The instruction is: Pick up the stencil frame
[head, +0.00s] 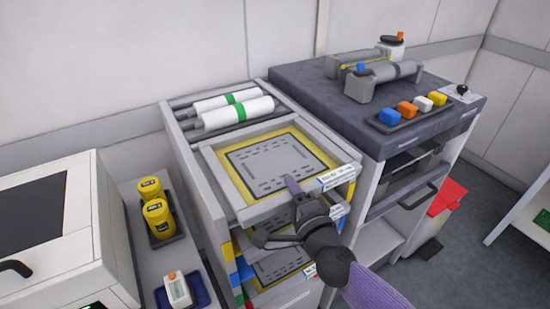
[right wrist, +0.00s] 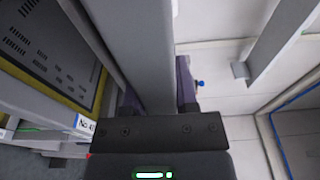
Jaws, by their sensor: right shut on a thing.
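The stencil frame (head: 230,183) has a light grey border, a yellow inner edge and a grey slotted plate. It sits on top of the trolley rack in the head view, tilted to the camera, with a white label at its right corner. My right gripper (head: 292,192) is at the frame's front bar and is shut on it. In the right wrist view the grey bar of the frame (right wrist: 150,50) runs between the two purple fingers of the gripper (right wrist: 157,90). The far finger is partly hidden in the head view. My left gripper is not in view.
More stencil frames (head: 275,265) lie on lower levels. White rolls with green bands (head: 232,110) lie behind. A dark-topped bench (head: 310,85) with coloured blocks stands to the right. Yellow jars (head: 157,215) and a white machine (head: 75,250) stand left. Floor is free at front right.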

